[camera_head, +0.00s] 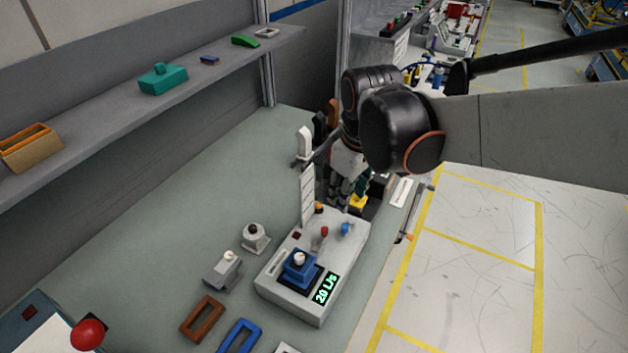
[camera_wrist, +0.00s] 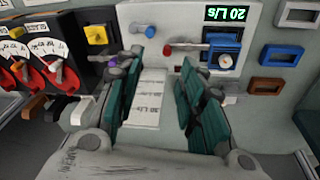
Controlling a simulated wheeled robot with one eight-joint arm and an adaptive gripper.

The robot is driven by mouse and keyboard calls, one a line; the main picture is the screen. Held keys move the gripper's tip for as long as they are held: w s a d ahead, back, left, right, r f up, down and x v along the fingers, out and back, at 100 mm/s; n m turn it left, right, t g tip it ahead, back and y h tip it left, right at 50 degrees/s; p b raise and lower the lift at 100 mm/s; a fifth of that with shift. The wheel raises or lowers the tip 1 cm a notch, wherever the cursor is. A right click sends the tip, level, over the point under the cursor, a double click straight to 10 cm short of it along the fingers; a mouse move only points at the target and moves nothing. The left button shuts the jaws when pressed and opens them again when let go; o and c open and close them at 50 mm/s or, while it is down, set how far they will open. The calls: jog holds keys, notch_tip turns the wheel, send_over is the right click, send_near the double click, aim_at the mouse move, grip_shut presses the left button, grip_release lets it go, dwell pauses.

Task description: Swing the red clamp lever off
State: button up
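The grey dashboard module (camera_head: 345,246) stands on the bench with a lit "20 L/s" display (camera_head: 325,288). A small red knob (camera_head: 324,231) stands on its top. In the wrist view a red-ended lever (camera_wrist: 168,50) lies on the module, its grey bar reaching right towards a blue block (camera_wrist: 229,46). The blue block also shows in the head view (camera_head: 299,272). My gripper (camera_wrist: 163,60) is open, with green finger pads apart and nothing held. The red end shows just beyond and between the fingertips; contact cannot be told. In the head view my gripper (camera_head: 343,190) is behind the module.
A white labelled strip (camera_head: 307,197) rises at the module's back left. Brown (camera_head: 202,319) and blue (camera_head: 240,337) frames lie in front.

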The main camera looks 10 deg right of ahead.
aim_at(324, 228)
jog(key=w+a+f+n+g+p, duration=0.2)
jog(key=w+a+n, duration=0.1)
jog(key=w+a, duration=0.1)
notch_tip(324, 228, down, 14)
jog(key=b, duration=0.3)
jog(key=shift+d+f, duration=0.1)
dwell(0.3)
grip_shut()
